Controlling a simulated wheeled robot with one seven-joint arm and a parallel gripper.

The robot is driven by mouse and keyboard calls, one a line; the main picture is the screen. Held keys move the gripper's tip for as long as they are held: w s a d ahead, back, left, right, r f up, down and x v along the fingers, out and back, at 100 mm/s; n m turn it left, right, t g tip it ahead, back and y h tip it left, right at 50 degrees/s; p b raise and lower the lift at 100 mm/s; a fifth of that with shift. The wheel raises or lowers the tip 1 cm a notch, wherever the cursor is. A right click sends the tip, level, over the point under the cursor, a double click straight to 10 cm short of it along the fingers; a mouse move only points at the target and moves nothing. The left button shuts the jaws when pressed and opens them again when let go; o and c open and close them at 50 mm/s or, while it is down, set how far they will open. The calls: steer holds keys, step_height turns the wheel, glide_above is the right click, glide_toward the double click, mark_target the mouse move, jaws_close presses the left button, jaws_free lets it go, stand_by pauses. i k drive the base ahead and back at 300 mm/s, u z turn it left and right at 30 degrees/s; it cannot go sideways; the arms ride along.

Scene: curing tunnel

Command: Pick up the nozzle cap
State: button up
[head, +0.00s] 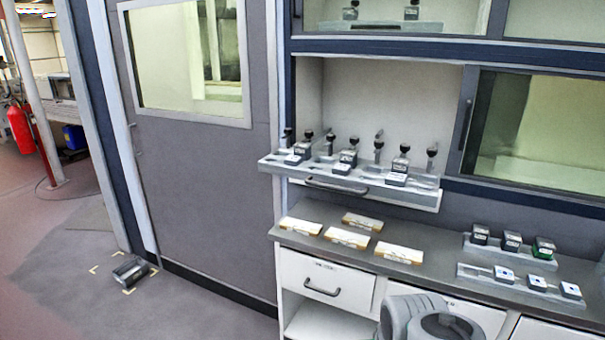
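I cannot tell for certain which thing is the nozzle cap. Small dark pieces with black knobs (403,158) stand in a row on the pulled-out grey tray (270,163) of the cabinet. On the counter (440,243) at the right, small dark blocks (480,233) stand on a grey rack, one of them with a green part (543,247). Flatter blocks with pale tops (503,274) sit on a second rack in front. A grey rounded part of my arm shows at the bottom edge. My gripper's fingers are not visible.
Several cream and tan flat packs (345,237) lie on the counter's left half. A dark box-like thing (130,270) lies on the floor inside corner marks. A closed grey door (205,190) stands left of the cabinet. A red extinguisher (20,128) is far left. The left floor is mostly clear.

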mark_target(339, 169)
steer(key=u, duration=0.55)
steer(key=i, duration=0.45)
steer(key=u, duration=0.85)
steer(key=i, duration=0.75)
steer(key=z, duration=0.05)
